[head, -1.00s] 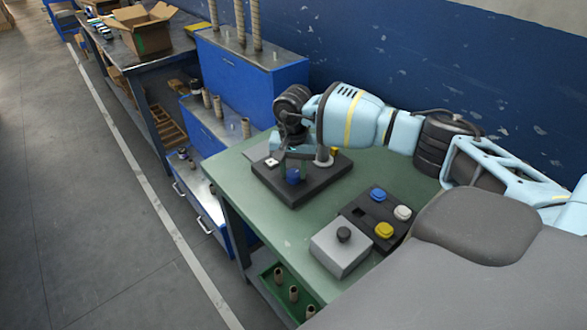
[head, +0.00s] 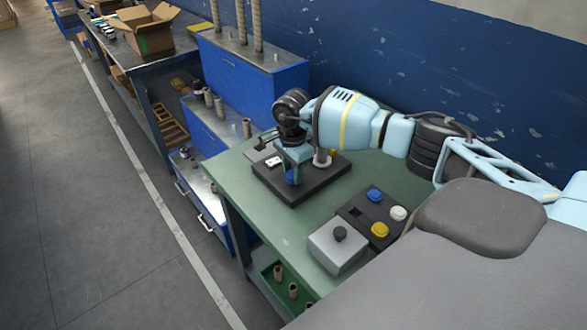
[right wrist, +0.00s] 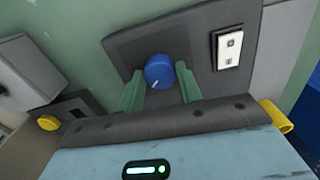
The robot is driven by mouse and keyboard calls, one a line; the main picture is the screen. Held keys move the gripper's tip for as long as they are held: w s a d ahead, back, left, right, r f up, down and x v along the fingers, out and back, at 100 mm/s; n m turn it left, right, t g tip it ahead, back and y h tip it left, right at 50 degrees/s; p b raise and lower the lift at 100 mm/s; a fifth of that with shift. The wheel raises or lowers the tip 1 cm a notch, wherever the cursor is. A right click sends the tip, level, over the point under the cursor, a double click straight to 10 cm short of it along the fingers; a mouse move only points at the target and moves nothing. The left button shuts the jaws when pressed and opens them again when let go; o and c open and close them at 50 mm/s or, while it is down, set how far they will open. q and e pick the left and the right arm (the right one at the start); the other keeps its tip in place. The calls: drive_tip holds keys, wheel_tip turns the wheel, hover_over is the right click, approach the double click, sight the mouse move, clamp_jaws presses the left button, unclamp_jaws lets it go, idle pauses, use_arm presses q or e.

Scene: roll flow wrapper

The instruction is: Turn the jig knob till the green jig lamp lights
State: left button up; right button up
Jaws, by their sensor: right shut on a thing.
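The blue jig knob (head: 291,178) stands on the dark jig plate (head: 285,198) on the green table. In the right wrist view the knob (right wrist: 159,72) shows a white pointer mark towards the lower left. My right gripper (head: 293,168) is shut on the knob, one green finger on each side of it. A small white plate with a dark frame (right wrist: 228,47) sits beside the knob. I cannot make out which part is the jig lamp or whether it is lit. My left gripper is not in view.
A grey box with a black knob (head: 338,248) and a dark panel with blue, white and yellow buttons (head: 379,229) stand nearer on the table. The table's left part (head: 240,190) is clear.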

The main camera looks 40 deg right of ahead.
drive_tip(key=shift+r+m, duration=0.1)
drive_tip(key=shift+m, duration=0.9)
drive_tip(key=o, duration=1)
wheel_tip(320, 180, up, 8)
drive_tip(key=shift+f, duration=0.1)
